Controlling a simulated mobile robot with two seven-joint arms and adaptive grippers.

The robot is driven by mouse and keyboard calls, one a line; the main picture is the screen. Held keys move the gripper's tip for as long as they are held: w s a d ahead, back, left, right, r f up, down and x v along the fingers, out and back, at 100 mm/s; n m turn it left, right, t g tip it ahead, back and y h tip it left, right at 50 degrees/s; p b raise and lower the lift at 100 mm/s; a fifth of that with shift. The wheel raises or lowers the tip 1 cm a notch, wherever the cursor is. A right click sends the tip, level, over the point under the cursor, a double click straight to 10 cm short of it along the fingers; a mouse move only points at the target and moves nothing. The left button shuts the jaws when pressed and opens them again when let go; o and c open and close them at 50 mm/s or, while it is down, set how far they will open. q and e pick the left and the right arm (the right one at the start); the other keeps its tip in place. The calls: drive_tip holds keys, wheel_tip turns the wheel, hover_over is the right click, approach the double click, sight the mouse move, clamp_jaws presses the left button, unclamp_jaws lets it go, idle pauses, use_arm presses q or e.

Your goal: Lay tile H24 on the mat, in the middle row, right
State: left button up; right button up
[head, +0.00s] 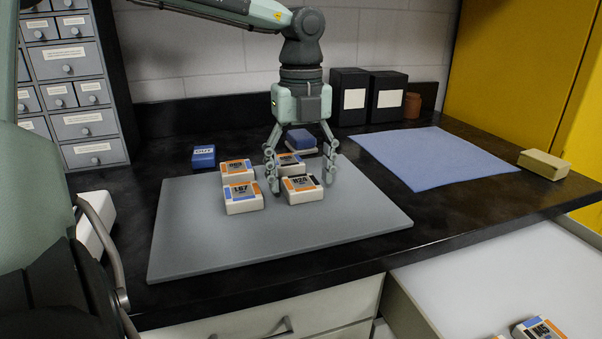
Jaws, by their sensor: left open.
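A white tile with an orange and dark top (301,189) lies on the grey mat (330,230); its label reads like H24, though the first letter is unclear. It is the right tile of the front pair in a tight cluster. My left gripper (300,184) comes down from above with its fingers spread, one at each side of this tile. The fingers are open, and whether they touch it is unclear. The tile L67 (241,199) lies to its left. Two more tiles lie behind, one at left (237,171) and one (290,164) partly hidden by the gripper.
A blue block marked OUT (204,157) and a blue-topped block (301,140) stand behind the mat. A blue cloth (432,155) and a tan block (543,165) are at right. An open drawer (500,285) holds tiles at lower right. The mat's front and right are clear.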

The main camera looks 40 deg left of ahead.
sight(301, 182)
use_arm(q)
wheel_tip(301, 182, up, 12)
idle(0.6)
